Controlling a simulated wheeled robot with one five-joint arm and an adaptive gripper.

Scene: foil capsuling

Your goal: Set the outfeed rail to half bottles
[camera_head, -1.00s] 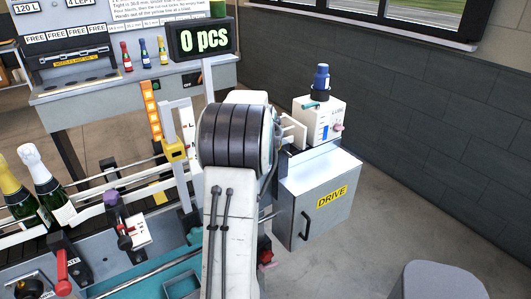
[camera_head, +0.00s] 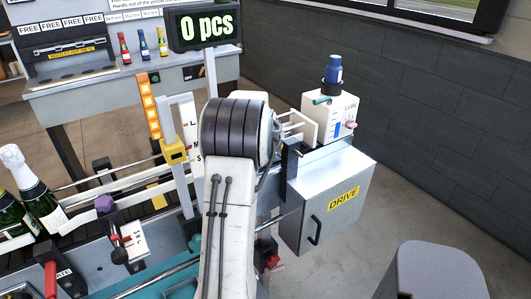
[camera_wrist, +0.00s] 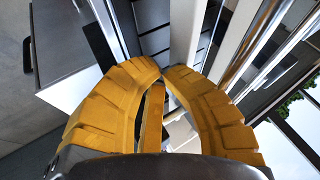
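Pale guide rails (camera_head: 88,203) run along the conveyor at the left in the head view. I cannot tell which part is the outfeed rail. A purple knob (camera_head: 104,204) stands beside a small white marked plate (camera_head: 131,238) on the near side. A white upright with a yellow block (camera_head: 174,152) stands left of my arm, beside a lettered strip (camera_head: 194,136). My gripper (camera_wrist: 163,70) shows in the wrist view, its yellow fingertips close together, with no object seen between them. My arm hides it in the head view.
Two foil-topped bottles (camera_head: 42,204) stand at the left. The DRIVE cabinet (camera_head: 325,215) with a white LUBE unit (camera_head: 330,116) stands right of my arm. A red-handled lever (camera_head: 50,278) is at lower left. A grey rounded object (camera_head: 437,272) is at lower right; floor between is clear.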

